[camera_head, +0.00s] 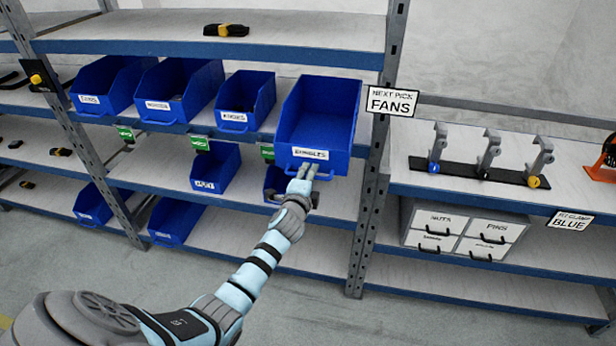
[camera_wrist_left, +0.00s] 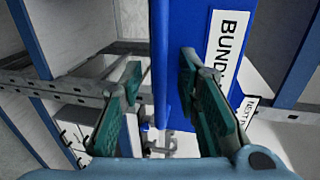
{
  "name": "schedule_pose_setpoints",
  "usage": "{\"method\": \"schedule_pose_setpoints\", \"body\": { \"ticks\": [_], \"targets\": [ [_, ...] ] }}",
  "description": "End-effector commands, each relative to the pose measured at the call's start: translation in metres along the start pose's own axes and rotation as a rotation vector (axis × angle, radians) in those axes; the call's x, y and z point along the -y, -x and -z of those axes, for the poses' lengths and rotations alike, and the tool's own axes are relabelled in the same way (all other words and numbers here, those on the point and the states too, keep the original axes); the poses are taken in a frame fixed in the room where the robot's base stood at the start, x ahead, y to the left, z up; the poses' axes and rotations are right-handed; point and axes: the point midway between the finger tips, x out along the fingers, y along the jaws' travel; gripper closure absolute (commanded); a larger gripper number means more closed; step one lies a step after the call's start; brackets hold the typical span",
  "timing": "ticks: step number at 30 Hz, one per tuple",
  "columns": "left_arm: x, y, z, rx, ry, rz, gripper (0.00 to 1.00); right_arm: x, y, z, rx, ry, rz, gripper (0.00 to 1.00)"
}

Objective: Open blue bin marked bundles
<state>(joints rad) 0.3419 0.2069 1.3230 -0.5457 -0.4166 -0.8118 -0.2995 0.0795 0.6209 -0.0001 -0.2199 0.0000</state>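The blue bin marked BUNDLES (camera_head: 320,118) sits at the right end of the upper bin row in the head view. Its front sticks out past the shelf edge, farther than its neighbours, and its top is open. My left gripper (camera_head: 302,175) is at its front, just below the label. In the left wrist view, the gripper's two green fingers (camera_wrist_left: 160,100) stand apart, with a blue strip of the bin (camera_wrist_left: 180,45) between and beyond them. The label shows sideways at the right. I cannot tell whether the fingers touch the handle. My right gripper is not in view.
Other blue bins, including one marked HOOKS (camera_head: 244,98), stand to the left on the same shelf. A steel upright (camera_head: 375,160) with a FANS sign (camera_head: 393,101) stands close on the right. Smaller bins (camera_head: 216,168) stand on the shelf below.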

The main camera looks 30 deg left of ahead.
Motion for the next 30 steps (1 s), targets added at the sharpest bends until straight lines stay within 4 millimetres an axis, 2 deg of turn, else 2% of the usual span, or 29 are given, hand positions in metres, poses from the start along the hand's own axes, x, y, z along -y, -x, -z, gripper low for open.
{"method": "schedule_pose_setpoints", "body": {
  "ticks": [5, 8, 15, 19, 23, 30],
  "targets": [
    [0.000, 0.004, -0.001, 0.001, 0.000, 0.001, 0.70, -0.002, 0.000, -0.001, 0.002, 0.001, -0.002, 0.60],
    [0.000, 0.017, -0.002, 0.002, 0.000, 0.002, 0.70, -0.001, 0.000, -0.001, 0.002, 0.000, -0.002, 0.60],
    [-0.001, 0.084, -0.002, 0.000, 0.001, -0.001, 0.70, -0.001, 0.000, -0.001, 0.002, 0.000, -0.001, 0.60],
    [-0.001, 0.110, -0.001, 0.000, 0.001, -0.001, 0.70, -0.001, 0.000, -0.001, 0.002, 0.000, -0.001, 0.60],
    [0.000, 0.121, -0.002, 0.001, 0.001, -0.001, 0.70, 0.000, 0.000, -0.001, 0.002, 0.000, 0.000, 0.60],
    [0.000, 0.121, -0.002, 0.002, 0.001, 0.000, 0.70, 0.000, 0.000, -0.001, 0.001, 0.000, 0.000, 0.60]
  ]
}}
